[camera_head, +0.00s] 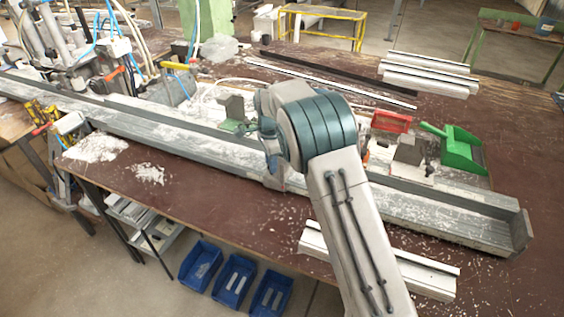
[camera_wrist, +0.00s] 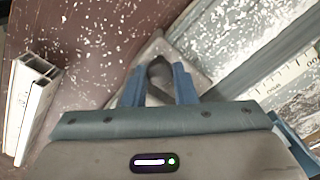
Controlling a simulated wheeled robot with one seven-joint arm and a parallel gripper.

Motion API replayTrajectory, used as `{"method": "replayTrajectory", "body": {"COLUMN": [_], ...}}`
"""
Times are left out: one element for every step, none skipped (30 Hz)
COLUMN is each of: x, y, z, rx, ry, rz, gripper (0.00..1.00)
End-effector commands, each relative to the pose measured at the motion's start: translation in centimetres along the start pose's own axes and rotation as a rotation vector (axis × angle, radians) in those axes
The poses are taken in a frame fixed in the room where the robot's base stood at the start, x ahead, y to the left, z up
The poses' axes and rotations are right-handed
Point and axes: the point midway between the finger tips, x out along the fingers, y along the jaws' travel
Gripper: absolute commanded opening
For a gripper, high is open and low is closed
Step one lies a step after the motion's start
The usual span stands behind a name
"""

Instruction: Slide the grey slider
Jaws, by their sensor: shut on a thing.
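The grey slider (camera_wrist: 148,50) shows in the wrist view as a pale grey plate at the edge of the long rail. A dark upright piece (camera_wrist: 158,70) stands on it, between my blue fingertips. My gripper (camera_wrist: 155,84) is shut on this piece. In the head view my arm hides most of the slider. A grey part (camera_head: 273,181) that looks like its front side shows on the rail below my wrist. The rail (camera_head: 190,148) runs from the upper left to the lower right, and a marked scale (camera_wrist: 272,88) lies along it.
White profiles lie in front (camera_head: 432,277) and at the back (camera_head: 428,76) of the brown bench. A green dustpan (camera_head: 462,150), a red-framed tool (camera_head: 391,121) and a grey clamp block (camera_head: 408,152) stand right of my arm. White shavings (camera_head: 96,147) litter the bench.

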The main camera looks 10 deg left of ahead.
Motion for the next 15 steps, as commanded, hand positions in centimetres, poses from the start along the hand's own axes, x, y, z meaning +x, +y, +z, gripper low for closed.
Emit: {"method": "replayTrajectory", "body": {"x": [-0.3,-0.3,-0.3,-0.3,-0.2,-0.2,-0.2,-0.2,-0.2,-0.2,-0.2,-0.2,-0.2,-0.2,-0.2], "y": [-0.4,-0.5,-0.7,-0.8,-0.8,-0.9,-0.9,-0.9,-1.0,-1.0,-1.0,-1.0,-1.0,-1.0,-1.0], "z": [0.3,0.5,0.8,0.9,1.1,1.2,1.3,1.4,1.5,1.6,1.6,1.7,1.8,1.8,1.8], "rx": [0.001,0.0,0.0,0.0,-0.001,-0.001,-0.002,-0.003,-0.004,-0.005,-0.006,-0.007,-0.008,-0.009,-0.01], "ry": [0.002,0.002,0.002,0.002,0.002,0.002,0.002,0.002,0.003,0.003,0.003,0.003,0.003,0.003,0.003], "rz": [-0.007,-0.007,-0.007,-0.008,-0.008,-0.008,-0.008,-0.008,-0.008,-0.008,-0.008,-0.008,-0.008,-0.008,-0.008], "gripper": [0.0,0.0,0.0,0.0,0.0,0.0,0.0,0.0,0.0,0.0,0.0,0.0,0.0,0.0,0.0]}}
